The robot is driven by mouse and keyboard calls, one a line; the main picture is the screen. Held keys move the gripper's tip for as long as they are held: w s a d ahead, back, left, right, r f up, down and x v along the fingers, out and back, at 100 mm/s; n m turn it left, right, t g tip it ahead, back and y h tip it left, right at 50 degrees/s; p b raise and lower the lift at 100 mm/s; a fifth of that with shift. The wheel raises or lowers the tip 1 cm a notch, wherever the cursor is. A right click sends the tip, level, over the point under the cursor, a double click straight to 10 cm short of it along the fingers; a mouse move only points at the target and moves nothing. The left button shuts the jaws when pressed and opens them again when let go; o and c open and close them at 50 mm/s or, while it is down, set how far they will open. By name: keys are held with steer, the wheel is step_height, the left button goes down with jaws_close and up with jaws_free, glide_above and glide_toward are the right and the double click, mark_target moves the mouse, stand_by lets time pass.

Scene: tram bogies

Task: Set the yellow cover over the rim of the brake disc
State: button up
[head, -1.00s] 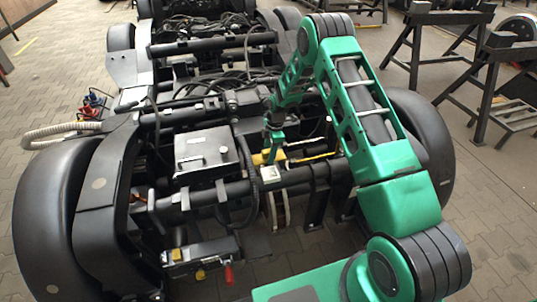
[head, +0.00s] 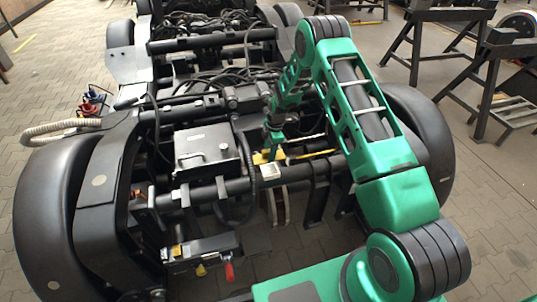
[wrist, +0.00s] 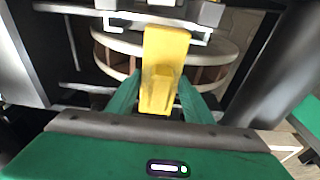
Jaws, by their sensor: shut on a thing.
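The yellow cover (wrist: 164,55) is between the two green fingers of my gripper (wrist: 158,98) in the wrist view, and the fingers are shut on it. The brake disc (wrist: 215,50) is a pale, vented double ring behind it. The cover lies across the near middle of the disc in that view; I cannot tell if it touches the rim. In the head view the cover (head: 262,157) is a small yellow patch below my gripper (head: 272,150), among the bogie's bars. The disc (head: 279,206) shows edge-on lower down, its upper part hidden.
A black box (head: 208,150) with a handle sits left of the disc. A dark cross tube (head: 230,187) runs in front of my gripper. Cables (head: 200,85) lie behind. Black trestles (head: 480,70) stand on the right floor.

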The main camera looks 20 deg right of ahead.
steer(key=shift+f, duration=0.4)
steer(key=o, duration=1.2)
steer(key=shift+r, duration=0.1)
steer(key=r, duration=0.3)
steer(key=d+r, duration=0.1)
steer(key=r, duration=0.6)
steer(key=shift+d+r, duration=0.25)
steer(key=shift+d, duration=0.1)
steer(key=s+d+r+m+h, duration=0.1)
steer(key=s+d+r+m, duration=0.55)
steer(key=s+r, duration=0.45)
steer(key=s+d+r+m+h, duration=0.1)
steer(key=s+d+r+m, duration=0.55)
steer(key=s+r, duration=0.55)
steer(key=s+r+m, duration=0.3)
steer(key=s+m, duration=0.2)
steer(key=s, duration=0.8)
steer(key=s+r+m, duration=0.3)
steer(key=s+m, duration=0.3)
steer(key=s, duration=0.8)
steer(key=shift+d+r, duration=0.4)
steer(key=shift+d, duration=0.05)
